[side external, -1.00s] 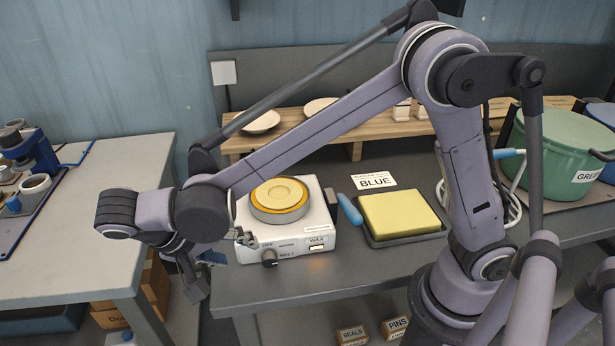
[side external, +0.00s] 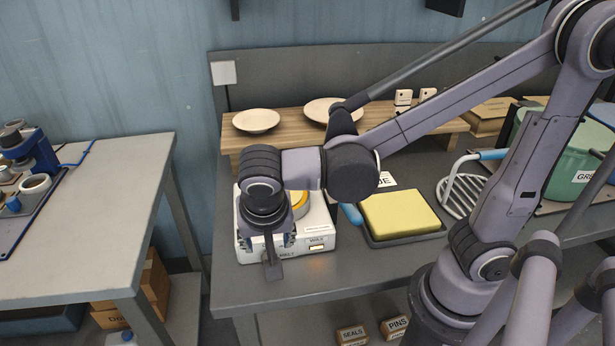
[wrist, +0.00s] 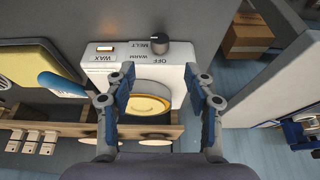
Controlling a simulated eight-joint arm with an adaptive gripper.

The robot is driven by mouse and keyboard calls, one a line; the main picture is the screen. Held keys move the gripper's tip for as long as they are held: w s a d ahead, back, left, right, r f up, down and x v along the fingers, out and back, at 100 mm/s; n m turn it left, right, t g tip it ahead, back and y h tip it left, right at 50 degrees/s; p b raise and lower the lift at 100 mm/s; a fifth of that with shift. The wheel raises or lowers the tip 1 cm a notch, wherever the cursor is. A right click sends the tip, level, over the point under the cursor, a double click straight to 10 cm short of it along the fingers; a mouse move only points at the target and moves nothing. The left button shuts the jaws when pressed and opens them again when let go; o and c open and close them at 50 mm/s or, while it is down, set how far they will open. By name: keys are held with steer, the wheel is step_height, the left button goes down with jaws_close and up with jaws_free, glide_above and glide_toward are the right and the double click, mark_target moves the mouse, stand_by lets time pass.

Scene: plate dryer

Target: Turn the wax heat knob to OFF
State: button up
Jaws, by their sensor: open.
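The white wax heater (side external: 322,222) stands on the grey bench, with a round pot of yellow wax (wrist: 150,103) on top. Its dark wax heat knob (wrist: 157,47) is on the front panel by the OFF, WARM and MELT labels in the wrist view. I cannot tell clearly where its pointer is. In the side view my wrist hides the knob. My gripper (wrist: 154,86) is open and empty, pointing down over the heater. Its two fingers lie either side of the wax pot in the wrist view, with the knob beyond the tips. It also shows in the side view (side external: 268,242).
A yellow sponge (side external: 398,215) in a dark tray and a blue-handled tool (side external: 350,213) lie right of the heater. A wooden shelf with plates (side external: 257,121) stands behind. A lit WAX switch (wrist: 105,48) is beside the knob. A gap separates the left table (side external: 90,215).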

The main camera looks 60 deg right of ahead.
steer(key=shift+x, duration=5.3)
jaws_close()
